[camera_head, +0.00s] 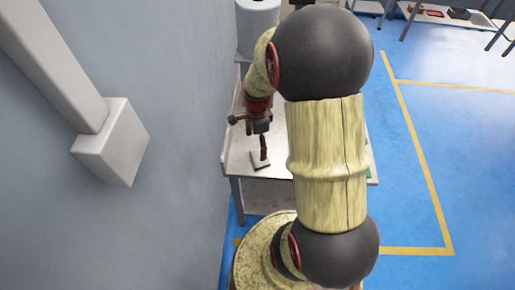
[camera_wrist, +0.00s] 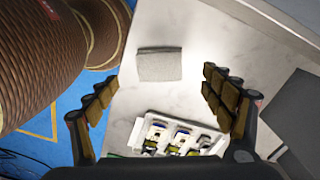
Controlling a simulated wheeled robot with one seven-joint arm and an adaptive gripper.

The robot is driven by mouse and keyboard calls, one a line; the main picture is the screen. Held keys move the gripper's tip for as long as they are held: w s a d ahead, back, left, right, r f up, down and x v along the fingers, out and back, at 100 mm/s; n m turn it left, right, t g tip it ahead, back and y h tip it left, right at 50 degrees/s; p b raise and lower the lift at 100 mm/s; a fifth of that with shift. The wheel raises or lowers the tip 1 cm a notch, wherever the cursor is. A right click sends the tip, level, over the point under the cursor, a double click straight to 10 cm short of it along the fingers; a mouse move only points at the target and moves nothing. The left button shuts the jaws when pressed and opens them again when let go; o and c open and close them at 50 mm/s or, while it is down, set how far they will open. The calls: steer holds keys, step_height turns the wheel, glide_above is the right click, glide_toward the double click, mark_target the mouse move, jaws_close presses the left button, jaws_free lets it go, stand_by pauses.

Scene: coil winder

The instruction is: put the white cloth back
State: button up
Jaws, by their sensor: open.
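The white cloth (camera_wrist: 160,65) is a folded, greyish-white square lying flat on the pale table top, ahead of my gripper in the wrist view. My gripper (camera_wrist: 160,84) is open, with one dark finger on each side of the picture and nothing between the fingertips. The cloth is apart from both fingers. In the head view my gripper hangs over the table (camera_head: 240,160) beside the wall. A small pale flat piece (camera_head: 260,164) shows below it there; I cannot tell whether it is the cloth.
A white tray (camera_wrist: 138,130) with several small parts stands on the table near my gripper. A dark grey flat panel (camera_wrist: 295,110) lies to the right. A grey wall (camera_head: 180,200) runs close along the table's left side. Clear blue floor (camera_head: 410,180) lies right.

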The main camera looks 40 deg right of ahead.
steer(key=a+r+n+t, duration=0.1)
steer(key=a+r+n, duration=0.4)
steer(key=r, duration=0.3)
steer(key=a+r+n+t, duration=0.1)
steer(key=a+r+n, duration=0.35)
steer(key=r, duration=0.45)
steer(key=s+a+r+n+t, duration=0.3)
steer(key=s+a+r+n, duration=0.5)
steer(key=a+r+n, duration=0.2)
steer(key=a+n+p, duration=0.1)
steer(key=a+n, duration=0.1)
steer(key=n, duration=0.2)
steer(key=shift+a+r+t, duration=0.2)
steer(key=shift+t, duration=0.1)
